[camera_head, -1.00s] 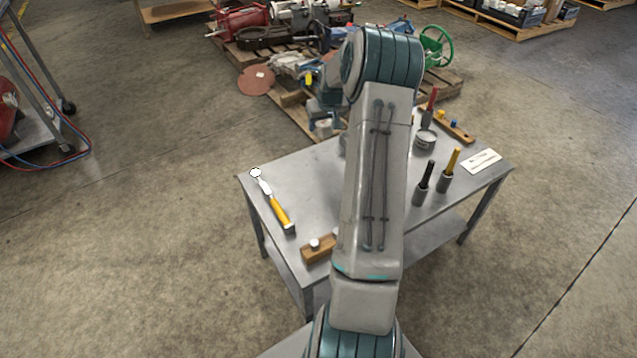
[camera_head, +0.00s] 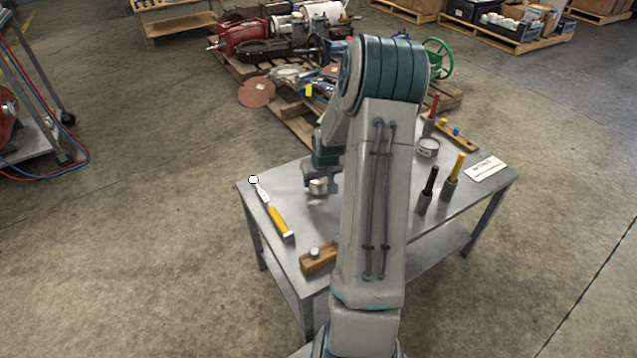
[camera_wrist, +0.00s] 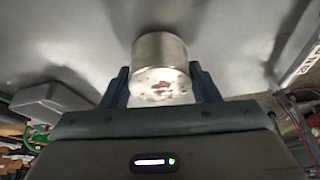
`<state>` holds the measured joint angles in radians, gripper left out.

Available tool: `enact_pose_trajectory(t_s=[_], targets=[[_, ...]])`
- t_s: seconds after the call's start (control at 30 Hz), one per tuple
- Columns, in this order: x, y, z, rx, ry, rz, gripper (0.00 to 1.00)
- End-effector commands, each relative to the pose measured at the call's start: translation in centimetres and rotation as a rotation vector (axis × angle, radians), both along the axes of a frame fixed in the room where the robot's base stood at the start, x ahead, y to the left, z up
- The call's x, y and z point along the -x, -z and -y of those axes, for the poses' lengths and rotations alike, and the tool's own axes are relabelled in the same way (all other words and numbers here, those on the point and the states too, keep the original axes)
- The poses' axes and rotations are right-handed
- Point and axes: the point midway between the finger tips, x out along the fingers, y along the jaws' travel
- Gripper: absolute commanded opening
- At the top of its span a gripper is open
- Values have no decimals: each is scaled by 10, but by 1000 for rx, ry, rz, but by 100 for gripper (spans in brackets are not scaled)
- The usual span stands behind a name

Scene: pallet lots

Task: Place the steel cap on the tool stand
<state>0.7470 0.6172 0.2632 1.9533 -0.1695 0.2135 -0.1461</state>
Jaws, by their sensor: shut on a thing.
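My gripper (camera_head: 319,182) shows just left of my arm, above the middle of the grey table. It is shut on the steel cap (camera_wrist: 160,70), a short shiny cylinder with brownish marks on its end. The cap also shows in the head view (camera_head: 318,187), close to the tabletop; I cannot tell if it touches. A wooden block (camera_head: 320,262) with a silver knob sits at the table's near edge, partly behind my arm. Another wooden strip (camera_head: 462,140) with yellow and blue pegs lies at the back right. I cannot tell which is the tool stand.
A yellow-handled tool (camera_head: 278,220) lies along the table's left side. Black-handled (camera_head: 428,190) and yellow-handled (camera_head: 453,175) tools stand upright on the right, near a round tin (camera_head: 428,147) and a white label card (camera_head: 485,169). The tabletop (camera_head: 285,185) left of my gripper is clear.

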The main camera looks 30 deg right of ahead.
Motion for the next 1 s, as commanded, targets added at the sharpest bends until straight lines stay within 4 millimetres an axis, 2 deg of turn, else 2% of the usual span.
enact_pose_trajectory(t_s=[0.03, 0.37, 0.4, 0.47, 0.5, 0.8, 0.87, 1.0], targets=[[0, 7, 0, 0, -1, 0, 24], [0, 8, 0, 1, -1, 1, 24], [0, 9, 0, 0, -1, 0, 58], [0, 8, 0, 0, -1, 0, 75], [0, 8, 0, 0, -1, 0, 77], [0, 5, 0, 0, -1, 0, 77], [1, 0, 0, 1, 0, 1, 77], [9, -22, -2, 2, 0, 3, 77]])
